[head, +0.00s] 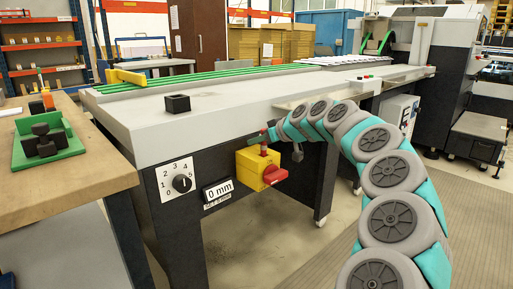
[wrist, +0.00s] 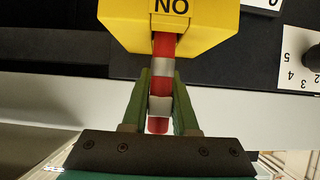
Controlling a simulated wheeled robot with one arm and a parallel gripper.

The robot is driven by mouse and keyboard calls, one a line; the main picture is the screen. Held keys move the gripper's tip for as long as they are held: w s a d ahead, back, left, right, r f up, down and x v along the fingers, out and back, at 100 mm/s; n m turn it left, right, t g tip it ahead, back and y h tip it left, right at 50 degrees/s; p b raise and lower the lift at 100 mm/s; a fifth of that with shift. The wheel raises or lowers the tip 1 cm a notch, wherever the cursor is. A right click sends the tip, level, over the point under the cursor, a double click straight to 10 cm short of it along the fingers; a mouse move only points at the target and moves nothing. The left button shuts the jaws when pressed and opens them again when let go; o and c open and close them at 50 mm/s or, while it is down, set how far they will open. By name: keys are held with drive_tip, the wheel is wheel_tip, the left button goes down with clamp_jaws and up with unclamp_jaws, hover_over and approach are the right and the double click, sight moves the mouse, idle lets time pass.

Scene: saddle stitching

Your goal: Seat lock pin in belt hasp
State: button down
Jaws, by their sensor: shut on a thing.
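The lock pin (wrist: 163,48) is red with pale bands in the wrist view. It is held lengthwise between the green fingers of my gripper (wrist: 160,88), which is shut on it. The pin's far end meets the edge of the yellow hasp block (wrist: 205,22), marked "NO"; how deep it sits is hidden. In the head view, the yellow block (head: 248,168) is on the dark front of the machine, with a red rotary handle (head: 275,174). My gripper (head: 262,137) is just above the block, and a bit of the red pin (head: 263,149) shows upright between them.
A dial with numbers (head: 181,183) and a "0 mm" display (head: 218,191) are left of the block. The grey machine top (head: 230,105) overhangs it and carries a black cube (head: 177,103). Open floor lies in front.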

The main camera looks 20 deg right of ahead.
drive_tip(key=shift+f, duration=0.65)
drive_tip(key=shift+f, duration=0.1)
drive_tip(key=c, duration=0.7)
unclamp_jaws()
